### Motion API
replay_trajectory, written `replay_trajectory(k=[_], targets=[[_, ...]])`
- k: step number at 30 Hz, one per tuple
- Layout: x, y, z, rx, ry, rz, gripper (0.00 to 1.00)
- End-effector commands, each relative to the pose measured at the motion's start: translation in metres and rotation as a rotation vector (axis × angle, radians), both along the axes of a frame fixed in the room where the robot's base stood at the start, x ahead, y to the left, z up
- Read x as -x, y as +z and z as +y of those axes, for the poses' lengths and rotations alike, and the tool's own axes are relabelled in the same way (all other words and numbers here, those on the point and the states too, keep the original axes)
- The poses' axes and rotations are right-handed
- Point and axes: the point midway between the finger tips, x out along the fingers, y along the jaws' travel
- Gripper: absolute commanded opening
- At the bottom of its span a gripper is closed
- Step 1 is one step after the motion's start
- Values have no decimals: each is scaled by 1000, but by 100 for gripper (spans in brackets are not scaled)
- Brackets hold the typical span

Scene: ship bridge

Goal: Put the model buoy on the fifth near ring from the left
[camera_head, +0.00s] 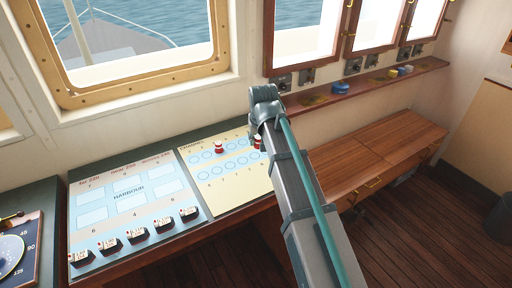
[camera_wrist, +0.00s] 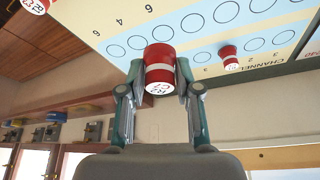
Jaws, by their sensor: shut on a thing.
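My gripper (camera_wrist: 159,84) is shut on a red model buoy (camera_wrist: 159,55) with a white band and a marked white end. It holds the buoy over the chart panel with two rows of blue rings (camera_wrist: 227,12). In the head view a small part of the held buoy (camera_head: 257,142) shows beside my arm, above the right part of the panel (camera_head: 196,150). A second red-and-white buoy (camera_head: 219,147) stands in the far row; it also shows in the wrist view (camera_wrist: 229,57). My arm hides the panel's right end in the head view.
Another red-and-white buoy (camera_wrist: 36,4) shows at the wrist view's upper left. A wooden bench (camera_head: 365,160) and a narrow shelf (camera_head: 330,97) with small items stand at right.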

Motion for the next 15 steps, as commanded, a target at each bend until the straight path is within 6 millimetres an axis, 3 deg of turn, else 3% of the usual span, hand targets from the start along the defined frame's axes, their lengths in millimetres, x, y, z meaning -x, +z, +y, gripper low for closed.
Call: replay_trajectory(k=[1,6,15], targets=[[-16,-2,5,0,0,2,10],[-38,-30,11,0,0,2,10],[-56,-56,16,0,0,-1,10]])
